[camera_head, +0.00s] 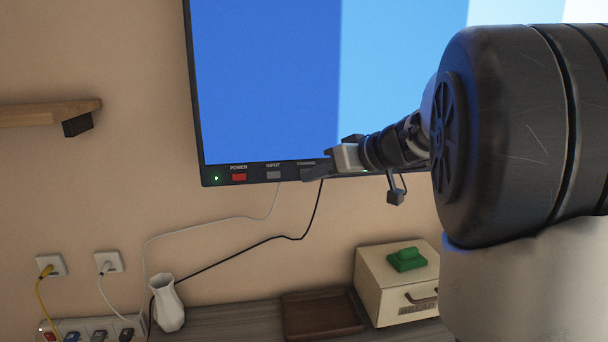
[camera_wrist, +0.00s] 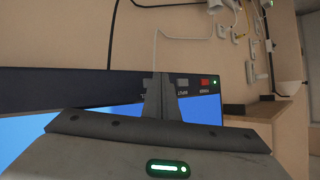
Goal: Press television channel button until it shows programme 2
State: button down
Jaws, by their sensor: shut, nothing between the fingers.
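The television (camera_head: 265,80) hangs on the wall, its lit screen showing vertical bands from deep blue to pale blue. No programme number is visible on the part I see. Its lower bezel has a red POWER button (camera_head: 239,177), a grey INPUT button (camera_head: 273,175) and a CHANNEL label to their right. In the wrist view the closed fingers (camera_wrist: 160,95) overlap the bezel beside the INPUT button (camera_wrist: 182,82).
A wooden shelf (camera_head: 45,114) is on the wall at left. Cables hang below the television. A power strip (camera_head: 75,328) is at lower left.

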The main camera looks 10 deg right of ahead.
jog(key=shift+b, duration=0.3)
jog(key=shift+s+b, duration=0.45)
jog(key=shift+s, duration=0.05)
jog(key=s+b, duration=0.3)
jog(key=s, duration=0.3)
jog(key=shift+b, duration=0.4)
dwell(1.9)
